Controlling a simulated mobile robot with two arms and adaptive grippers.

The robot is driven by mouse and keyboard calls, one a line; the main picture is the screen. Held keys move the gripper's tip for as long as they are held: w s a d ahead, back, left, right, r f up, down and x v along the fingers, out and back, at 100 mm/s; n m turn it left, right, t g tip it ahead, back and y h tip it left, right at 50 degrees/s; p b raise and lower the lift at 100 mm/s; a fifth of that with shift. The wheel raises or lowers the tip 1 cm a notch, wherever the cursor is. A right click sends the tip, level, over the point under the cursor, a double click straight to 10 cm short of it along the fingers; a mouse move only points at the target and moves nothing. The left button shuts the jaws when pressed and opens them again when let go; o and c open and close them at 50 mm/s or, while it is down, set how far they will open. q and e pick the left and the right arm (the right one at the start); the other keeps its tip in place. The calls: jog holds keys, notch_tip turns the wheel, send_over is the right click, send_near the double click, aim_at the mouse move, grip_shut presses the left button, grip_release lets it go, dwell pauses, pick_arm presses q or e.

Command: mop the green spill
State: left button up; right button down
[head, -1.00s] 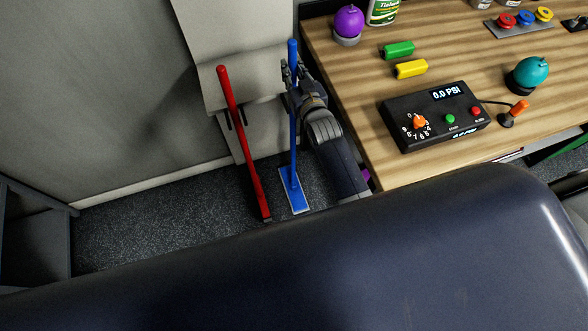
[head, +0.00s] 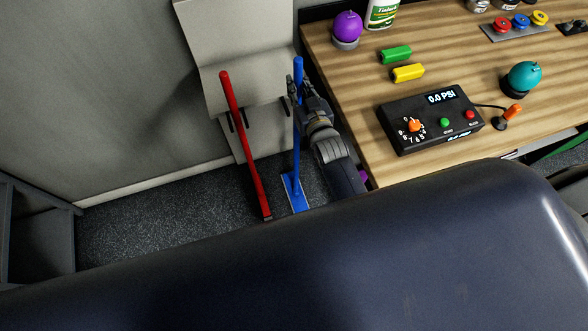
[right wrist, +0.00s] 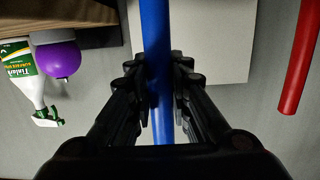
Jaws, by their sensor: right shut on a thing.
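A blue mop stands upright left of the table in the head view, with its blue handle (head: 297,140) rising from a flat blue head (head: 296,192) on the dark floor. My right gripper (head: 296,92) is shut on the upper part of the handle. In the right wrist view the handle (right wrist: 156,40) runs between the two fingers (right wrist: 161,95). A red long-handled tool (head: 244,145) leans just left of the mop, and its handle also shows in the right wrist view (right wrist: 301,60). No green spill is in view. My left gripper is not in view.
A wooden table (head: 350,115) stands right of my right arm, holding a black control box (head: 430,118), a green block (head: 396,54), a yellow block (head: 408,73) and balloon-like items. A grey wall panel is behind the mop. Speckled floor (head: 150,222) lies open to the left.

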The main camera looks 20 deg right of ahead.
jog(key=shift+s+d+r+p, duration=0.1)
jog(key=shift+s+p, duration=0.65)
jog(key=shift+s, duration=0.95)
jog(key=shift+s+d+r+p, duration=0.1)
jog(key=shift+s+p, duration=0.6)
jog(key=shift+s, duration=0.95)
jog(key=shift+s+p, duration=0.45)
jog(key=shift+s, duration=0.9)
